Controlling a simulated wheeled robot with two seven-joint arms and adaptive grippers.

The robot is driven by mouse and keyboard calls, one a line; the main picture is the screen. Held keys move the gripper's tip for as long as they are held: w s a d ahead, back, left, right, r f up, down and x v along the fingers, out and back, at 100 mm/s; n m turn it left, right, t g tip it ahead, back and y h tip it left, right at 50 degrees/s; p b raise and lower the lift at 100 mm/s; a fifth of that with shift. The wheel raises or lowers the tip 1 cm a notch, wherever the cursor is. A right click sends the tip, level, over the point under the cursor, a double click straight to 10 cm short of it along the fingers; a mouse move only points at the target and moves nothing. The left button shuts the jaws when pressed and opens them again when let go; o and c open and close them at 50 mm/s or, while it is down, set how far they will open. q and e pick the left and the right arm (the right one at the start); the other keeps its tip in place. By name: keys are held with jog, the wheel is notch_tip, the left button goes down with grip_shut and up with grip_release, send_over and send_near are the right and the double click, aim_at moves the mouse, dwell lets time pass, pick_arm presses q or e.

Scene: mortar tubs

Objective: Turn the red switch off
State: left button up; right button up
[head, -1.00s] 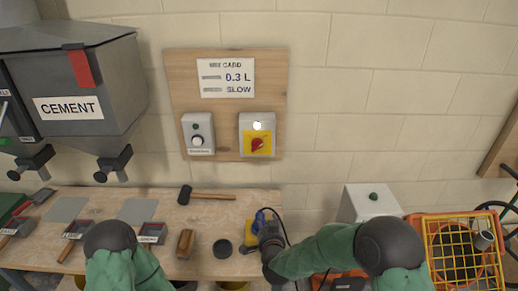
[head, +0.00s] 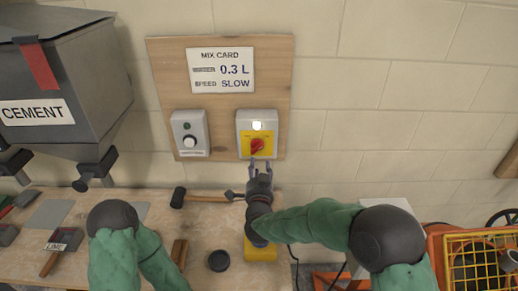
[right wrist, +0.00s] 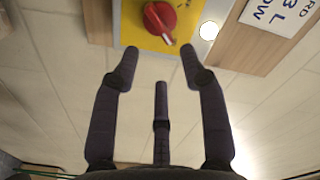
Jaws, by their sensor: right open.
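The red switch (head: 257,146) is a rotary knob on a yellow plate, on a grey box (head: 243,121) fixed to the wooden wall board. A white lamp (head: 257,126) above it is lit. In the right wrist view the red switch (right wrist: 159,17) shows beyond the fingertips, its pointer slanting to the lower right. My right gripper (head: 260,164) is just below the switch in the head view, open and empty, with its fingers toward the plate; it also shows in the right wrist view (right wrist: 160,50). No contact shows. My left arm is at lower left; its gripper is not visible.
The mix card (head: 220,70) hangs above. Below are a bench (head: 155,205) with a hammer (head: 205,198), a dark round cup (head: 219,260) and trowels. A cement hopper (head: 60,85) stands left.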

aim_at(257, 147)
jog(key=w, duration=0.9)
jog(key=shift+w+b, duration=0.15)
jog(key=shift+b, duration=0.2)
grip_shut()
